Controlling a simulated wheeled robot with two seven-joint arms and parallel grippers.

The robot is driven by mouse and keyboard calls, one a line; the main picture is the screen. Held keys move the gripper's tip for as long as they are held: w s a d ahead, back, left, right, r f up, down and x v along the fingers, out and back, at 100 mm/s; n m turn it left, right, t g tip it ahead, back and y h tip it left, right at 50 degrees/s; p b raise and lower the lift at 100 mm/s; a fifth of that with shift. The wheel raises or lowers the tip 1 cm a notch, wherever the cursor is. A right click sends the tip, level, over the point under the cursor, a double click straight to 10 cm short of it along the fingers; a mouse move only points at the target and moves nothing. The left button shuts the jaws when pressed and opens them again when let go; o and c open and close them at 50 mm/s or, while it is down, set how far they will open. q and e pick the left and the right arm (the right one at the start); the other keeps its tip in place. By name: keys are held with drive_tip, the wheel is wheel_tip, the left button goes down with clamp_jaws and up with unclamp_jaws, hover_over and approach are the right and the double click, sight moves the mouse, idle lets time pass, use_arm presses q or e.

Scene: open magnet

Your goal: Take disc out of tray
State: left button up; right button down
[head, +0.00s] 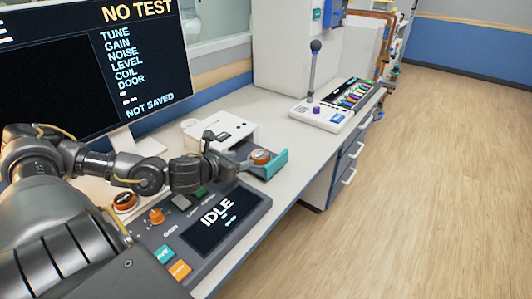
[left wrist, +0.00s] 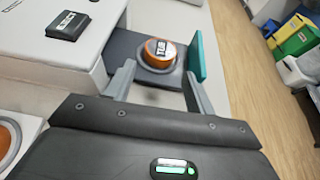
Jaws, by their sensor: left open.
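In the left wrist view the disc (left wrist: 159,54) lies on the tray (left wrist: 125,45), just beyond my fingertips. My left gripper (left wrist: 157,74) is open, with one finger on each side of the near edge of the disc, and nothing is held. In the head view my left gripper (head: 238,163) is beside the tray, partly hidden by its own wrist. My right gripper is not in view.
A control panel with an IDLE screen (head: 217,217) and an orange knob lies in front of the box. A monitor (head: 85,65) stands at the left. A white console with a lever (head: 322,115) is farther along the bench. Bare worktop (head: 287,138) lies beyond the tray.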

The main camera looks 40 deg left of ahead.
sight(260, 154)
use_arm(q)
drive_tip(key=shift+o, duration=1.2)
drive_tip(key=shift+w, duration=0.1)
drive_tip(key=shift+o, duration=1)
drive_tip(key=shift+w, duration=0.3)
drive_tip(key=shift+p+x, duration=0.7)
drive_tip(key=shift+x, duration=1.65)
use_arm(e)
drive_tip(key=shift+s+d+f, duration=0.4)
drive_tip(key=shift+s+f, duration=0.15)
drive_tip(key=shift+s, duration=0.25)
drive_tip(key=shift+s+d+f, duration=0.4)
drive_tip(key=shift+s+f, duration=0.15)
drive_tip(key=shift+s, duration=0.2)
use_arm(q)
drive_tip(key=shift+p+x, duration=0.55)
drive_tip(key=shift+x, duration=2.1)
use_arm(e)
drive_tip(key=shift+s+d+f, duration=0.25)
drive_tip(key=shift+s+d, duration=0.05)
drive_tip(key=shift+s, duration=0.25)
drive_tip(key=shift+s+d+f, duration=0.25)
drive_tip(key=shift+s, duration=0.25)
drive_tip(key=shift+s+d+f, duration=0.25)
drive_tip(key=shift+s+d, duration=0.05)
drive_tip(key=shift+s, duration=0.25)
